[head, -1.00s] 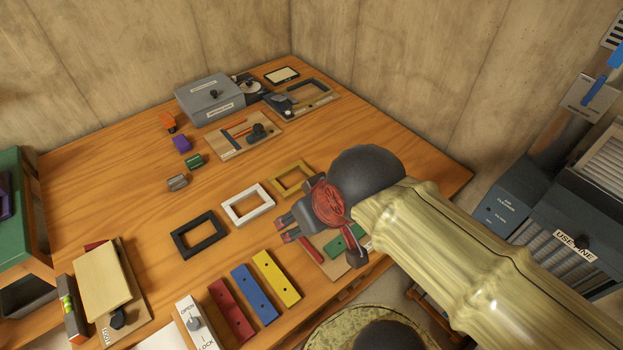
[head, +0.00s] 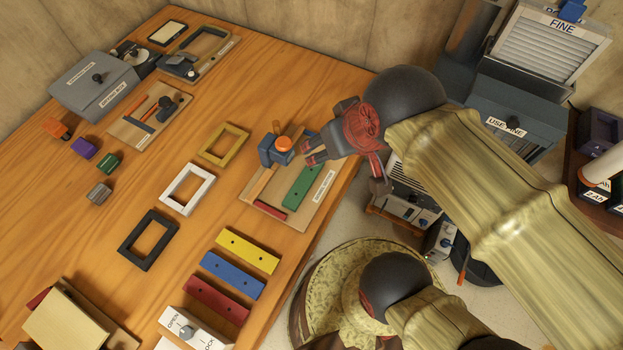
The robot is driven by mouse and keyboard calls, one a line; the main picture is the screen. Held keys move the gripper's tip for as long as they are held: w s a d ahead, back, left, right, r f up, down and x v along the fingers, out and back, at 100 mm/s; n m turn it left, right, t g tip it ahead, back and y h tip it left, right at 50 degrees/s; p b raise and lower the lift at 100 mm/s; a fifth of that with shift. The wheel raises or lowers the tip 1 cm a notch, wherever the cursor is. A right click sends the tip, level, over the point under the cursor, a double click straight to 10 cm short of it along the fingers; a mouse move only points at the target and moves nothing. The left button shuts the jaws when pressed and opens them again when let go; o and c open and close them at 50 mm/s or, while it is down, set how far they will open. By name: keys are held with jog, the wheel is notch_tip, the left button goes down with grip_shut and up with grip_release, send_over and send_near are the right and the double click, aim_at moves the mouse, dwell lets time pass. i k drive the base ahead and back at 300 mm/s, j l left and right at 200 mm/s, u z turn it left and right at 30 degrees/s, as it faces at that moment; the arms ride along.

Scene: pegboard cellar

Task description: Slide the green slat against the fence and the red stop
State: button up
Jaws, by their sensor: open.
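The green slat (head: 303,187) lies on a pale wooden board (head: 327,193) near the table's right edge. The red stop (head: 270,210) lies across the board's near end. The slat's near end is close to the stop's right end; I cannot tell if they touch. A raised wooden strip, seemingly the fence (head: 262,182), runs along the board's left side, with a gap between it and the slat. A blue clamp with an orange knob (head: 276,148) stands at the far end. My gripper (head: 345,170) is open and empty, above the board's far right side.
Yellow (head: 247,250), blue (head: 232,275) and red slats lie left of the board's near side. Yellow, white (head: 187,189) and black frames lie further left. The table edge drops off to the right, with a round stool-like top (head: 330,290) below.

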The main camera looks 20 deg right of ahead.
aim_at(297, 193)
jog(key=i+l+z, duration=0.1)
jog(key=z, duration=0.25)
jog(key=i+l+z, duration=0.1)
jog(key=z, duration=0.25)
jog(key=i+l+z, duration=0.15)
jog(key=z, duration=0.2)
jog(key=l, duration=0.1)
